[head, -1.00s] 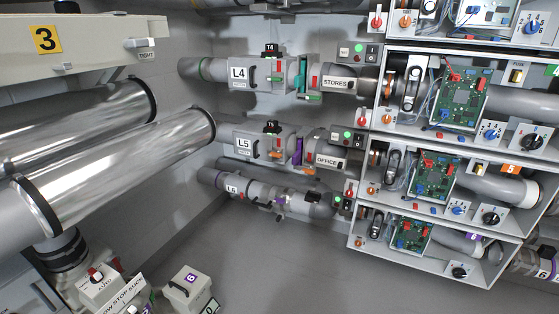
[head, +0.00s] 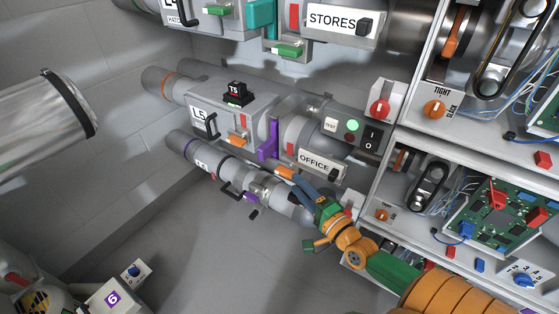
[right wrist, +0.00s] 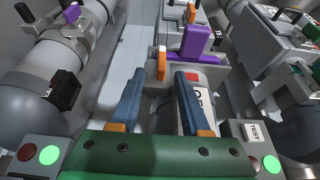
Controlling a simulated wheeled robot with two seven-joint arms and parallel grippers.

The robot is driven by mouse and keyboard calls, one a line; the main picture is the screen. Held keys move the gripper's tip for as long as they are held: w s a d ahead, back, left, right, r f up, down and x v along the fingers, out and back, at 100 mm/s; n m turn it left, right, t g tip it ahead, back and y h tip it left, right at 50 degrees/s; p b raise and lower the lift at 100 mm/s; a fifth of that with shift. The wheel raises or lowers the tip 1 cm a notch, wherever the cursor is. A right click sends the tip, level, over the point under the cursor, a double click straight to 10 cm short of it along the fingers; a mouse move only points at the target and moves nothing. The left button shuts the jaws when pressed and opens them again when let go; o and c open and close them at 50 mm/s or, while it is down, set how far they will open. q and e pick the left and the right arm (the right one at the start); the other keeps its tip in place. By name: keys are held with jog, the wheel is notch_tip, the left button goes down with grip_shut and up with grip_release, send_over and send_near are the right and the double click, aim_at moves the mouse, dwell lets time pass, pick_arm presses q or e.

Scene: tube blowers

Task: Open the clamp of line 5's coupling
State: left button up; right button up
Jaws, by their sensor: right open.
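Line 5's pipe carries an L5 label (head: 199,114), a black T5 block (head: 236,93) and an OFFICE plate (head: 318,166). Its coupling has an upright purple plate (head: 268,140) and, just right of and below it, an orange handle (head: 285,172), apparently the clamp's. My right gripper (head: 300,183) is at this handle, coming from below right. In the right wrist view, its blue fingers (right wrist: 160,77) are apart and empty. The orange handle (right wrist: 162,62) is just ahead, roughly between the fingertips; contact cannot be told. The purple plate (right wrist: 197,43) stands beyond it. My left gripper is out of view.
The L6 pipe (head: 230,178) runs just below, close to my right gripper. A switch box with a green light (head: 352,126) and a red knob (head: 380,108) sit to the right. Open cabinets with circuit boards (head: 505,215) fill the right side. The floor (head: 200,250) below is clear.

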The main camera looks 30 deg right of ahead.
aim_at(290, 179)
jog(key=w, duration=0.3)
jog(key=w+b, duration=0.1)
jog(key=w, duration=0.2)
jog(key=shift+w+a+r+b, duration=0.1)
jog(key=shift+w+a+b, duration=0.1)
jog(key=shift+w+b, duration=0.1)
grip_shut()
dwell(1.1)
